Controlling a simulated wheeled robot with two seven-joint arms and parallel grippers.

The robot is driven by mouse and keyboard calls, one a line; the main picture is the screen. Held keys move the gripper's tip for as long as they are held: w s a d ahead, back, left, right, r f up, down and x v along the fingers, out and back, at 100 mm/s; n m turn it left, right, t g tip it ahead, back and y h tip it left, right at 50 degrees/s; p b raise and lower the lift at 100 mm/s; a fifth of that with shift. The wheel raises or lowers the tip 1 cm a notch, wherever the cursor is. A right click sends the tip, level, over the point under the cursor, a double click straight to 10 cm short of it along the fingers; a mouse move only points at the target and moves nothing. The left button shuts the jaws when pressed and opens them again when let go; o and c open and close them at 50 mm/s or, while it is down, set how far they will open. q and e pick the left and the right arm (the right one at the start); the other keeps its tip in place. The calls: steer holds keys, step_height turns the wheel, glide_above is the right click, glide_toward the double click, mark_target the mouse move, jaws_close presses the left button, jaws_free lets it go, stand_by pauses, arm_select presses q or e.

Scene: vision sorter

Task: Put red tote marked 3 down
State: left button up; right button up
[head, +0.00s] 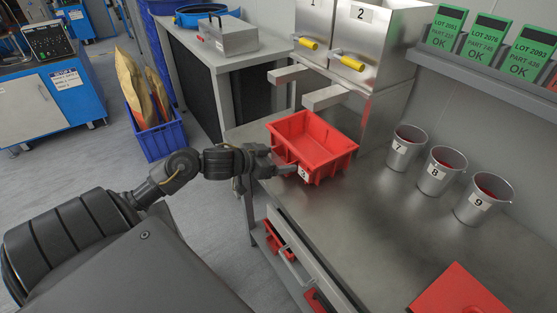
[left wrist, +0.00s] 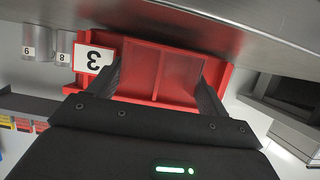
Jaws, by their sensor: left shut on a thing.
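The red tote marked 3 (head: 315,136) is at the left end of the steel bench, its open top up and no contents visible. Its white label with the 3 (head: 303,173) faces the near side. My left gripper (head: 284,170) is shut on the tote's near wall beside the label. In the left wrist view the tote (left wrist: 155,72) and its label (left wrist: 95,60) show upside down, with the dark fingers (left wrist: 162,88) at the tote. I cannot tell whether its base touches the bench. My right gripper is not in view.
The steel bench (head: 335,218) is bare in the middle. Grey buckets 7 (head: 405,152), 8 (head: 438,177) and 9 (head: 480,205) stand at the right. Steel cabinets (head: 345,60) with yellow handles rise behind the tote. Another red object (head: 462,291) lies at the front right.

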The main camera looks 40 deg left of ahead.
arm_select(q)
steer(key=shift+f, duration=0.25)
steer(key=o, duration=1.1)
steer(key=shift+f, duration=0.1)
steer(key=shift+o, duration=0.2)
steer(key=shift+a, duration=0.1)
